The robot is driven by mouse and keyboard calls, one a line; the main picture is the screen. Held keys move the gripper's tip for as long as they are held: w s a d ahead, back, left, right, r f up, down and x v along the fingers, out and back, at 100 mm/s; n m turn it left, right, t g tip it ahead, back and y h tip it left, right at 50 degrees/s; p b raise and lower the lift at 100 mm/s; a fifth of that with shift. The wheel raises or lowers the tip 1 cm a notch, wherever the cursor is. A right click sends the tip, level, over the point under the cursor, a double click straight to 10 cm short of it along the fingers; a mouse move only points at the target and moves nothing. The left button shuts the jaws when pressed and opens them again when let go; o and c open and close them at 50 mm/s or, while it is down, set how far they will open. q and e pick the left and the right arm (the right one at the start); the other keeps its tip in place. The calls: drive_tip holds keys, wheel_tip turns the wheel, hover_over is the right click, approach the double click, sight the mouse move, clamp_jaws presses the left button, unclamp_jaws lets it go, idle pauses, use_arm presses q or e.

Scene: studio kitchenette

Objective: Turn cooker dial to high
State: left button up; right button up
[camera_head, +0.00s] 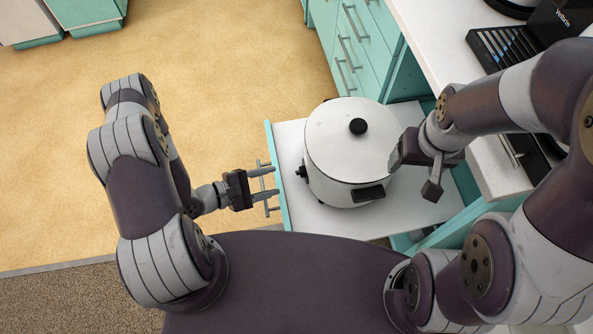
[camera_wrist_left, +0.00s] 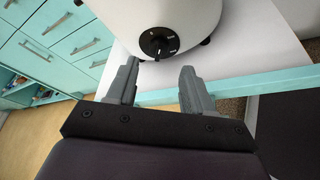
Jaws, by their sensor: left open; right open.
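The cooker (camera_head: 335,150) is a white round pot with a lid and a black lid knob (camera_head: 357,126). It stands on a white pull-out shelf (camera_head: 292,145). Its black dial (camera_head: 302,171) is on the left side; in the left wrist view the dial (camera_wrist_left: 158,43) faces me, with a light pointer mark. My left gripper (camera_head: 275,181) is open and empty, left of the dial and apart from it. In the left wrist view its fingertips (camera_wrist_left: 160,68) straddle a space just below the dial. My right gripper (camera_head: 416,176) is open and empty, at the cooker's right side.
The shelf has a teal front (camera_head: 279,190) with a handle near my left gripper. A white counter (camera_head: 430,30) with a black appliance (camera_head: 510,45) lies at upper right, above teal drawers (camera_head: 352,45). Tan floor (camera_head: 220,70) is clear at left.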

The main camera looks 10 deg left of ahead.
sight(301, 175)
use_arm(q)
drive_tip(key=x, duration=0.7)
drive_tip(key=shift+w+d+f, duration=0.1)
drive_tip(key=shift+w+d, duration=0.1)
drive_tip(key=shift+d, duration=0.05)
drive_tip(key=c, duration=0.9)
drive_tip(key=shift+f, duration=0.1)
drive_tip(key=m, duration=0.1)
drive_tip(key=m+t+b, duration=0.2)
drive_tip(key=shift+s+d+f, duration=0.1)
drive_tip(key=shift+s+f, duration=0.2)
drive_tip(key=shift+f, duration=0.05)
drive_tip(key=shift+f+m+t+b, duration=0.1)
drive_tip(key=shift+m+t+b, duration=0.4)
drive_tip(key=shift+m, duration=0.6)
drive_tip(key=shift+s+h, duration=0.1)
drive_tip(key=shift+h, duration=0.2)
